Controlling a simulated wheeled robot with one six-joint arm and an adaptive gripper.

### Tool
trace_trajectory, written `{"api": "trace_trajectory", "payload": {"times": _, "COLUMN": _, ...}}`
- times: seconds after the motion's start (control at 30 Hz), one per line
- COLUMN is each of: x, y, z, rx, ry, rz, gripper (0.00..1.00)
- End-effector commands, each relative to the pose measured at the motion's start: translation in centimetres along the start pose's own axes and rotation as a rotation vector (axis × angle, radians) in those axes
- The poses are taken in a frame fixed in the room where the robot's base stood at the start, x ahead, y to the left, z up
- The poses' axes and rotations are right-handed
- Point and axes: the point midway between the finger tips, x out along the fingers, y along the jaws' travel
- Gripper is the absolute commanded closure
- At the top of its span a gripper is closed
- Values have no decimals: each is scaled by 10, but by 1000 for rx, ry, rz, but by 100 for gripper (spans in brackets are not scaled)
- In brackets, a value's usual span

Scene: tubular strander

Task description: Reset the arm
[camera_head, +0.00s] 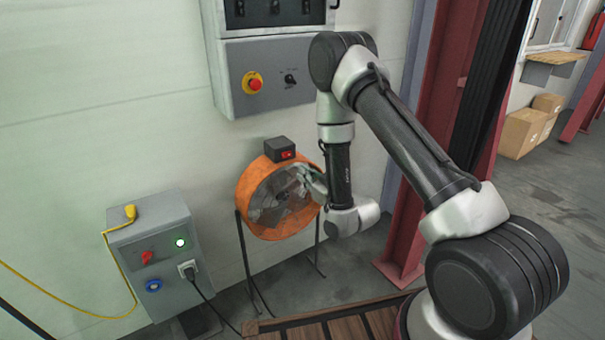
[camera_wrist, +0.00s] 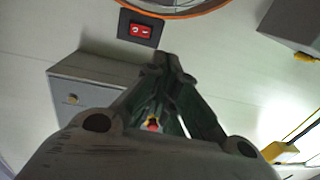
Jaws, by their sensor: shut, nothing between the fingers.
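My arm is raised and bent in the head view, with its wrist hanging in front of the orange fan (camera_head: 243,196). My gripper (camera_head: 312,180) points left in front of the fan's right side and is partly hidden by my wrist. In the wrist view my gripper (camera_wrist: 168,62) has its fingertips together with nothing between them. The fan's red switch (camera_wrist: 140,30) shows just beyond the tips. I cannot tell whether the gripper touches the fan.
The wall control panel (camera_head: 283,103) has a red emergency stop (camera_head: 253,83). A grey power box (camera_head: 150,230) with a yellow cable (camera_head: 60,302) stands left. A wooden pallet (camera_head: 345,323) lies below my arm. A dark red post (camera_head: 440,140) stands behind it. Cardboard boxes (camera_head: 520,132) sit right.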

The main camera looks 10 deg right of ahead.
Motion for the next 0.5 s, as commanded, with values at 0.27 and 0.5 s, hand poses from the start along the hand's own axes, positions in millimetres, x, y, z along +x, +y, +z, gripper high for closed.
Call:
{"api": "trace_trajectory", "payload": {"times": 0.27, "x": 0, "y": -1, "z": 10, "rx": 3, "ry": -44, "rz": -3, "gripper": 100}}
{"api": "trace_trajectory", "payload": {"times": 0.5, "x": -45, "y": -2, "z": 127, "rx": 21, "ry": -578, "rz": 1, "gripper": 100}}
